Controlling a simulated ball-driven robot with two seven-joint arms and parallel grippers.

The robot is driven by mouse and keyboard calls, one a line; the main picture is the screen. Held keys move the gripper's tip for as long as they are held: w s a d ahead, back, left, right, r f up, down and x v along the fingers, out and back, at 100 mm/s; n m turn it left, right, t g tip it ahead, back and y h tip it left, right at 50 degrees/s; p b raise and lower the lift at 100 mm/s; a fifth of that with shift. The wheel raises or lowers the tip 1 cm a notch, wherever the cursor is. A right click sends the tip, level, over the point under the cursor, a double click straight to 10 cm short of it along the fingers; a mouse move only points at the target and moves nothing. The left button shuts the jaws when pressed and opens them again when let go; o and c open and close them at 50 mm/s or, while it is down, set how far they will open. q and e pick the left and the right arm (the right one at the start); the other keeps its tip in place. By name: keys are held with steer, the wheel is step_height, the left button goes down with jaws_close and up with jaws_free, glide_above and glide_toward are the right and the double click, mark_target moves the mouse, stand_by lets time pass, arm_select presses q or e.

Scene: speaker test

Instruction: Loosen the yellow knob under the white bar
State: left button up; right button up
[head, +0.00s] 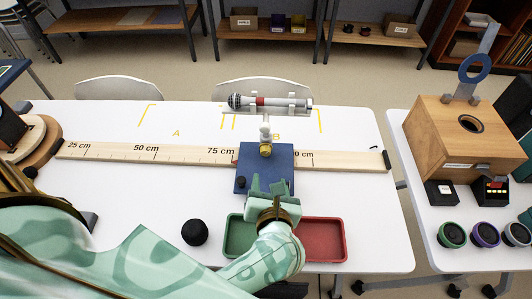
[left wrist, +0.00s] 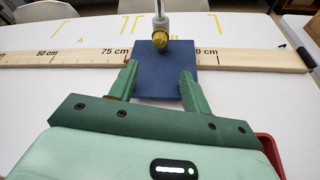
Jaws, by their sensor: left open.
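The yellow knob (head: 265,150) sits at the middle of the ruler, below a short white post (head: 265,132) and above the blue block (head: 250,160). It also shows in the left wrist view (left wrist: 160,40), just under the white post. A white bar (head: 270,103) carrying a grey microphone-like cylinder lies across the top of the post. My left gripper (head: 269,183) is open and empty over the near part of the blue block. Its two green fingers point toward the knob, which stands ahead of the fingertips and apart from them. My right gripper is not in view.
A long wooden ruler (head: 120,151) runs across the white table (head: 110,190). A tray with a green part and a red part (head: 325,240) lies in front of the block. A wooden box (head: 450,140) stands on the right table.

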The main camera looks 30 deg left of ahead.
mark_target(265, 154)
arm_select(q)
steer(key=b+x, duration=0.2)
steer(key=x, duration=1.1)
steer(key=shift+s, duration=0.1)
